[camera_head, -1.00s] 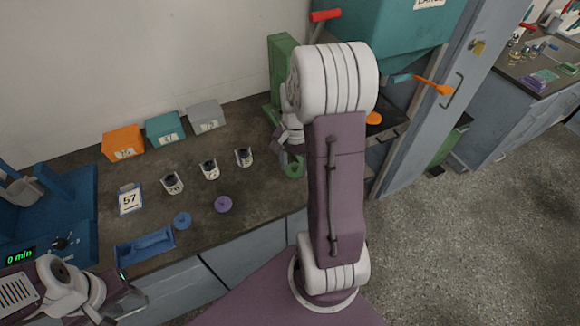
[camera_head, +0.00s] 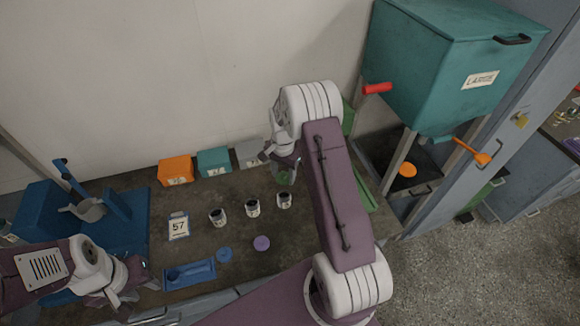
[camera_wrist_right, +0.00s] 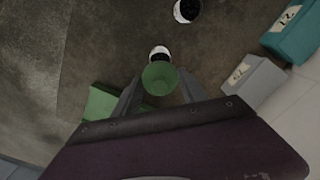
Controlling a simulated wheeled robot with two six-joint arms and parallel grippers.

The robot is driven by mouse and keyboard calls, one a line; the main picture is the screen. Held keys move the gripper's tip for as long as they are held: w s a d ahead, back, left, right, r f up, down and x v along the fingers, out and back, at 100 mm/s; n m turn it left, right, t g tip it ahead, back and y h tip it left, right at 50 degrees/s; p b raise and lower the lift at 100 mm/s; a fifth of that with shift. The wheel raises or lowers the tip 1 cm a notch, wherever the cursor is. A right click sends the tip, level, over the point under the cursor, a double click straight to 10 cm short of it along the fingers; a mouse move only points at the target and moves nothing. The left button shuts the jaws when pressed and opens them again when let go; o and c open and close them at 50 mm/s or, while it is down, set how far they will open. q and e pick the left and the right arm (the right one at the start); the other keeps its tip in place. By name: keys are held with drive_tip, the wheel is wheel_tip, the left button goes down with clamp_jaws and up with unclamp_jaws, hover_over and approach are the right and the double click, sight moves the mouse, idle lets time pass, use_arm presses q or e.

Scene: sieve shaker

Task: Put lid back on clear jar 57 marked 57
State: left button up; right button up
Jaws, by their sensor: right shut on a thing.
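Three clear jars with dark contents stand in a row on the bench: left (camera_head: 218,217), middle (camera_head: 253,207) and right (camera_head: 284,200). Their labels are too small to read. A blue lid (camera_head: 224,254) and a purple lid (camera_head: 262,243) lie in front of them. My right gripper (camera_wrist_right: 160,90) is shut on a green round piece (camera_wrist_right: 160,77), above the bench close to the right jar. In the right wrist view a jar (camera_wrist_right: 160,51) shows just beyond the green piece. My left gripper (camera_head: 138,280) is at the lower left, its fingers unclear.
A card marked 57 (camera_head: 179,227) stands left of the jars. An orange box (camera_head: 176,170), a teal box (camera_head: 214,161) and a grey box (camera_head: 249,153) line the wall. A blue tray (camera_head: 190,274) lies at the front. A large teal hopper (camera_head: 440,70) stands at the right.

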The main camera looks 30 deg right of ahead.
drive_tip(key=shift+w+f+b, duration=0.2)
drive_tip(key=shift+f+b, duration=0.6)
drive_tip(key=shift+f, duration=0.15)
wheel_tip(320, 180, down, 3)
drive_tip(key=b, duration=0.2)
drive_tip(key=shift+s+b, duration=0.15)
drive_tip(key=shift+b, duration=0.2)
drive_tip(key=shift+f+b, duration=0.4)
drive_tip(key=shift+f, duration=0.45)
drive_tip(key=shift+f, duration=0.15)
drive_tip(key=shift+p, duration=0.35)
idle(0.5)
